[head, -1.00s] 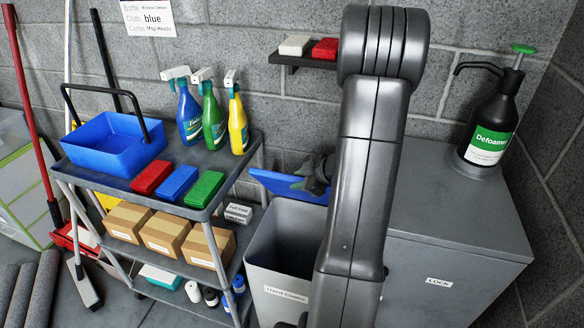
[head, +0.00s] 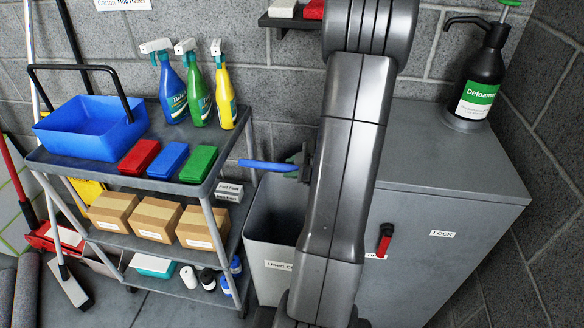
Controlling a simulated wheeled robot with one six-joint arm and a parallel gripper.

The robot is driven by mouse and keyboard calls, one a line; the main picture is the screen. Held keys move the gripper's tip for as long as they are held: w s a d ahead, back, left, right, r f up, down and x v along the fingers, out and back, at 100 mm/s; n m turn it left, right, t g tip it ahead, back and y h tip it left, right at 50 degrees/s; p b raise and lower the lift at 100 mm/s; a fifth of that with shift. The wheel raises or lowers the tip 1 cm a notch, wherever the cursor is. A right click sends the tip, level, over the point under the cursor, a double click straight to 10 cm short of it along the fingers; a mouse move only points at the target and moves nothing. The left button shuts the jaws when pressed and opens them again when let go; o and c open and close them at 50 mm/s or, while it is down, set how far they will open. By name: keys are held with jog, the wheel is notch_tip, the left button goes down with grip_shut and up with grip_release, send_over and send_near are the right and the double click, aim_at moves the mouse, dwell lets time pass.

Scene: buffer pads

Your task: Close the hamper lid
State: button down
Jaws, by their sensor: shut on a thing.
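The hamper is a grey bin (head: 272,250) with a white "Used C…" label, standing between the cart and the grey cabinet. Its blue lid (head: 264,165) stands open above the bin's mouth, seen nearly edge-on as a thin bar. The dark inside of the bin shows below it. My gripper (head: 301,162) is at the lid's right end, shut on the lid. My arm hides much of the gripper, the right part of the lid and the bin's right side.
A cart (head: 210,188) with a blue bucket (head: 92,130), spray bottles, coloured pads and boxes stands close on the left. A grey cabinet (head: 450,170) with a red handle (head: 385,238) and a black pump bottle (head: 480,85) is on the right. A wall shelf (head: 290,22) is above.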

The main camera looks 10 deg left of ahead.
jog(key=c, duration=1.3)
grip_release()
jog(key=shift+f, duration=0.1)
jog(key=shift+o, duration=0.2)
